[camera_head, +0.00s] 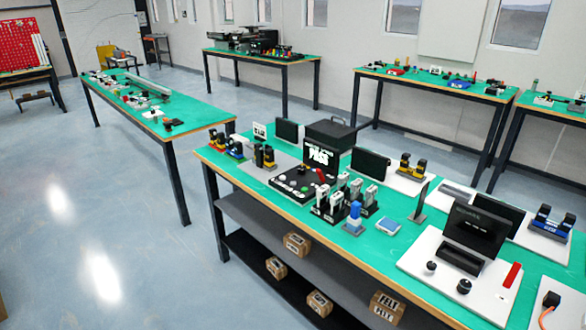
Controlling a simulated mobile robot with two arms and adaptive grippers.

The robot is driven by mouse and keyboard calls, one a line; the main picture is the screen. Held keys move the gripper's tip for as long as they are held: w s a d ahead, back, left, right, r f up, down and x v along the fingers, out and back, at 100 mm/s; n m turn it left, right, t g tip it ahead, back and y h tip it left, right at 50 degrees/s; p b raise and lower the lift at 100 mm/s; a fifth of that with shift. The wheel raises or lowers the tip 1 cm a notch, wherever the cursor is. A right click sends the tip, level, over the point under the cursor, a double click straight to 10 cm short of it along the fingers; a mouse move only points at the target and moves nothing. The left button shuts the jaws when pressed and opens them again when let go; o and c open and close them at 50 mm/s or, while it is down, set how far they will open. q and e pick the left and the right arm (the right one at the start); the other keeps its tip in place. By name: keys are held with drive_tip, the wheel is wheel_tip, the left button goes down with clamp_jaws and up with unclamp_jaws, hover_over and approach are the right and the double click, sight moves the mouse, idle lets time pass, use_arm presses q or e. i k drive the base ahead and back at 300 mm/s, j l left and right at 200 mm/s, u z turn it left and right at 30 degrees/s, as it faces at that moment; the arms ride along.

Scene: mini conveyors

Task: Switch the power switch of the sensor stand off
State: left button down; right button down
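I cannot tell which thing is the sensor stand, and no power switch can be made out at this distance. The near green-topped table (255,188) holds several devices. One is a white board (425,262) with a black screen unit, two black knobs and a red bar. A dark upright panel (419,202) stands right of that block. Neither of my grippers is in view.
A black arcade-like unit (321,157) and several grey-and-black upright devices crowd the middle of the near table. Cardboard boxes (297,244) sit on its lower shelves. Another green table (155,120) stands to the left, with open floor (90,220) in front of it. More tables line the back.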

sight(321, 178)
drive_tip(key=i+j, duration=0.55)
drive_tip(key=j, duration=0.15)
drive_tip(key=i+j+u, duration=0.1)
drive_tip(key=i+j, duration=0.45)
drive_tip(key=j, duration=0.2)
